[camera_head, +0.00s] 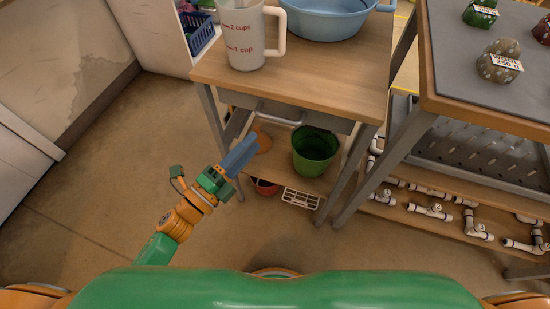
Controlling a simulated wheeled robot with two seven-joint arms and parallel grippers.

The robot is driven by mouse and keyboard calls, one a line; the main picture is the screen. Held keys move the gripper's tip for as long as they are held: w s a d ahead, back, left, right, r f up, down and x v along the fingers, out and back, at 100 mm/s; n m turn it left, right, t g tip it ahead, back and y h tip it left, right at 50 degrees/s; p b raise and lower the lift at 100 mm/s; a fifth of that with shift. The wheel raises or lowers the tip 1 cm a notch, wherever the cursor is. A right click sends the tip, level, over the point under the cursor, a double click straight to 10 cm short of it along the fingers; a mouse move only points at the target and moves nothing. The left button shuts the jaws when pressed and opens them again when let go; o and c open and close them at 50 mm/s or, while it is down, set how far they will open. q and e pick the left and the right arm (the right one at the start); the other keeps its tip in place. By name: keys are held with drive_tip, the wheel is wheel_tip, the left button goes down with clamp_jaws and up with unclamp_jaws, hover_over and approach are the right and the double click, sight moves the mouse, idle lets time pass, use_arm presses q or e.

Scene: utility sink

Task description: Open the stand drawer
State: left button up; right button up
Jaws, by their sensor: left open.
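The stand (300,70) has a wooden top and grey metal legs. Its grey drawer (328,122) sits under the top, with a pale bar handle (278,119) on the front. The drawer looks closed. My left gripper (241,153) has blue fingers. It is open and empty, below and left of the handle in the picture, apart from it, beside the stand's left front leg. My right gripper is not in view.
A measuring cup (245,40) and a blue basin (325,18) stand on the stand's top. A green bucket (315,150) is on its lower shelf. A workbench (480,100) with a pipe-laden shelf is at the right. The floor (90,200) at the left is clear.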

use_arm(q)
drive_tip(key=r+p+x, duration=0.1)
drive_tip(key=x, duration=0.6)
drive_tip(key=shift+d+m+h, duration=0.2)
drive_tip(key=shift+m+h, duration=0.2)
clamp_jaws()
idle(0.8)
